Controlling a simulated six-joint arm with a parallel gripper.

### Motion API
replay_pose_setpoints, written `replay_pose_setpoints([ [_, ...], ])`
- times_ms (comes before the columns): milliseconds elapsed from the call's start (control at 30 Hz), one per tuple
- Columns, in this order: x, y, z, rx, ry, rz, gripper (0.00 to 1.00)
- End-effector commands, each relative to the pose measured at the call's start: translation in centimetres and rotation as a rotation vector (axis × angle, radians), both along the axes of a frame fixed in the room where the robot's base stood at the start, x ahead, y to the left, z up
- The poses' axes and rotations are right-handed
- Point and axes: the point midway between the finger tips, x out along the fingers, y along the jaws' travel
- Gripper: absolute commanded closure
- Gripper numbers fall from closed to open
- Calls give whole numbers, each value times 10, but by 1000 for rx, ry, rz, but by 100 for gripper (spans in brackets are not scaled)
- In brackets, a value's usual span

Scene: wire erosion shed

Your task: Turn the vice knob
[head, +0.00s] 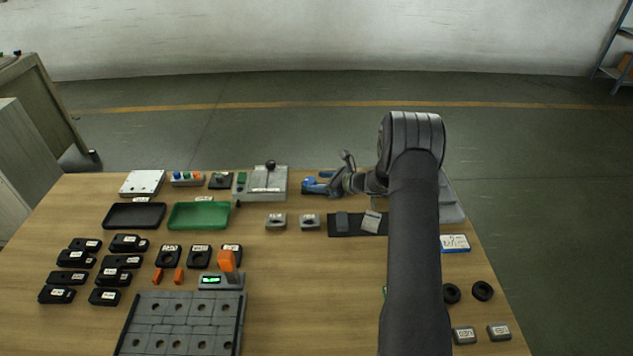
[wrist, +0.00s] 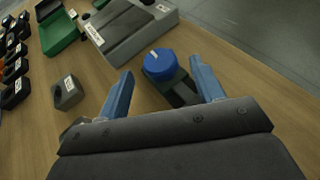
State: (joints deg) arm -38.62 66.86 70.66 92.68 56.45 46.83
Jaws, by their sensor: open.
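The vice knob (wrist: 158,64) is a round blue knob with a white line on top, in the upper middle of the wrist view. It sits on a dark vice body (wrist: 182,92), partly hidden behind my gripper. My gripper (wrist: 161,70) is open, with one blue finger on each side of the knob. I see a gap between the knob and each finger, and nothing is held. In the head view my gripper (head: 318,187) is near the table's far edge. There I cannot tell the knob clearly from the blue fingers.
A grey unit with a black-knobbed lever (head: 267,183) stands left of my gripper. Small grey blocks (head: 276,221) and a dark mat (head: 342,232) lie nearer. A green tray (head: 199,216) and a black tray (head: 134,216) are further left. Bare wood lies in the front middle.

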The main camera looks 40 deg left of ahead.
Motion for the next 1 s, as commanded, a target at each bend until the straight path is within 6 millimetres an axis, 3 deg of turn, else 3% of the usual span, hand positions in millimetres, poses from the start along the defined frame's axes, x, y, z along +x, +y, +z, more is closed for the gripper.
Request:
replay_pose_setpoints([
  [533,27,-115,49,0,-1,-4,39],
  [733,31,-136,58,0,-1,-1,39],
  [1000,32,-141,60,0,-1,0,39],
])
